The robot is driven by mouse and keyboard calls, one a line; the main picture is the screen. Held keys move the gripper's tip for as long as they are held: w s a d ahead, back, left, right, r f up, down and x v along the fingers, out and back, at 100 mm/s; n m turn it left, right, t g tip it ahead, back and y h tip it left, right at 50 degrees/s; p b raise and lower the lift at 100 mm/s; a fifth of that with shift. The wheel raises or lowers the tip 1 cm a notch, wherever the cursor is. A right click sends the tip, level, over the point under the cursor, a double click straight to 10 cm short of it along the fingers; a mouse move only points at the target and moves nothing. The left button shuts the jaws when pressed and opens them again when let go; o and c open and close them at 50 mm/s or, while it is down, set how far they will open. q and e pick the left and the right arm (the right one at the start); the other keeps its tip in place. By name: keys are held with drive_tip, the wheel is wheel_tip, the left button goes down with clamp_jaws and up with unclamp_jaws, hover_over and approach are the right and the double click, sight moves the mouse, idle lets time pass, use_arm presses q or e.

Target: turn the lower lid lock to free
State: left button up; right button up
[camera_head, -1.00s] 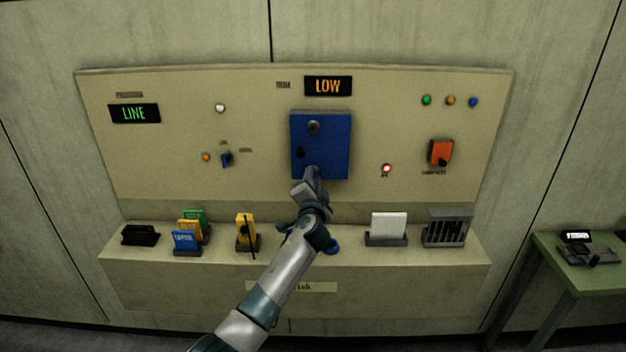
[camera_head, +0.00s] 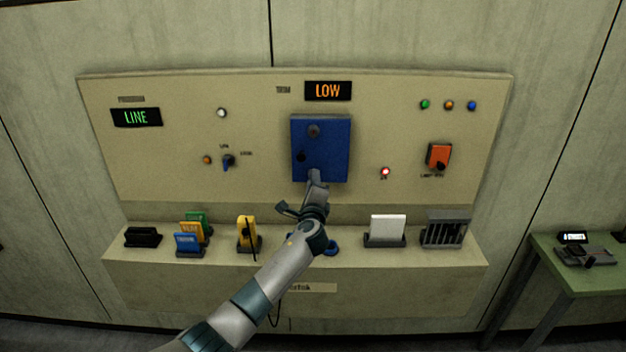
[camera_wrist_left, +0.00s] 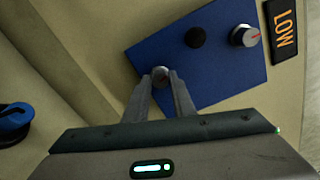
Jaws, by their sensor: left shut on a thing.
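The blue lid (camera_head: 335,150) is on the upright panel under the orange LOW display. The lower lid lock (camera_wrist_left: 160,74) is a small grey knob at the lid's lower edge. My left gripper (camera_wrist_left: 161,80) is shut on it, one finger on each side; in the head view the gripper (camera_head: 315,178) hides this lock. The fingers hide any mark on it. My right gripper is out of view.
A black knob (camera_wrist_left: 196,37) sits on the lid between the locks. An orange switch box (camera_head: 438,156) is to the right. Below, a ledge (camera_head: 200,267) carries coloured cards, a yellow device (camera_head: 247,232), a white card (camera_head: 388,228) and a slotted grey rack (camera_head: 445,230).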

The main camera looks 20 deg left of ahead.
use_arm(q)
drive_tip(key=shift+m+p, duration=0.45)
drive_tip(key=shift+m, duration=0.95)
drive_tip(key=o, duration=1.1)
drive_tip(key=shift+c, duration=0.2)
drive_tip(key=b+v, duration=0.4)
drive_tip(key=v, duration=1.3)
drive_tip(key=shift+s+b, duration=0.25)
drive_tip(key=shift+b, duration=0.15)
